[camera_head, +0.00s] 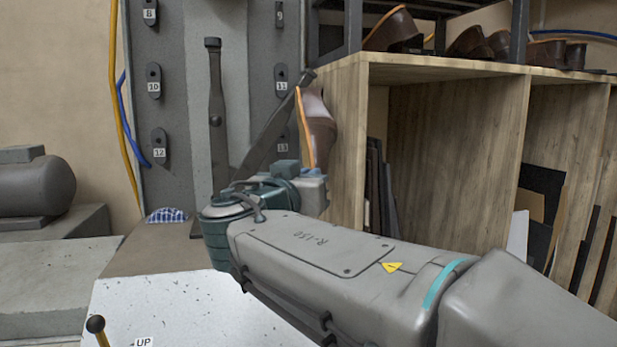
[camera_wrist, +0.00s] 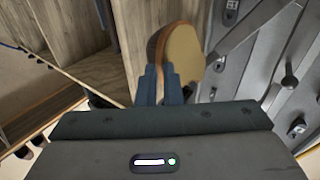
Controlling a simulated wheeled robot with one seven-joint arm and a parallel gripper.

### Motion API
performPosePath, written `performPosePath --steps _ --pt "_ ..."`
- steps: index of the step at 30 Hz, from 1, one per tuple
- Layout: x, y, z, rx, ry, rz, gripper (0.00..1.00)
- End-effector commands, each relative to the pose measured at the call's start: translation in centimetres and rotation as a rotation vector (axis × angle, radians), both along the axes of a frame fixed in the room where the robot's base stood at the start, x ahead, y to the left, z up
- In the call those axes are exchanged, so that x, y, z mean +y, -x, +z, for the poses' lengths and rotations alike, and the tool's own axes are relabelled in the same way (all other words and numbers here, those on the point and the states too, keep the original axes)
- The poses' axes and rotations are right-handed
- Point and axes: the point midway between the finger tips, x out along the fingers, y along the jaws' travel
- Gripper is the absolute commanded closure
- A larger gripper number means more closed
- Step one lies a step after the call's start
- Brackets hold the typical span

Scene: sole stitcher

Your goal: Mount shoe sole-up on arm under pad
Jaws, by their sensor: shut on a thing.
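The shoe (camera_head: 320,128) has a brown upper and an orange-edged sole. It stands steeply on end in front of the shelf's left side, its sole edge facing left. In the wrist view its tan sole (camera_wrist: 184,55) faces right. My gripper (camera_wrist: 161,80) is shut on the near end of the shoe; in the head view the fingers are mostly hidden behind my wrist. The grey machine (camera_head: 215,80) carries a dark upright bar (camera_head: 215,125) and a dark slanted bar (camera_head: 268,137), just left of the shoe. I cannot tell which part is the arm or the pad.
A wooden shelf unit (camera_head: 450,130) stands close on the right, with more brown shoes (camera_head: 395,28) on top. A white board (camera_head: 180,305) lies at the front left, with a ball-topped lever (camera_head: 96,326). A checked cloth (camera_head: 166,215) lies near the machine's foot.

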Motion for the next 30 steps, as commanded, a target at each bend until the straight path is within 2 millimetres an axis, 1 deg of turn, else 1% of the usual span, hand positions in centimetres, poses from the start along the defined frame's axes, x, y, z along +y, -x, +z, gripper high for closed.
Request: performPosePath --steps 15,18,21,30 --pt "-0.04 0.01 0.33 0.201 0.597 -0.043 1.00" --pt "-0.02 0.00 0.24 0.228 0.679 -0.047 1.00" --pt "0.02 0.00 0.12 0.240 0.713 -0.050 1.00" --pt "0.04 0.00 0.15 0.248 0.738 -0.051 1.00"
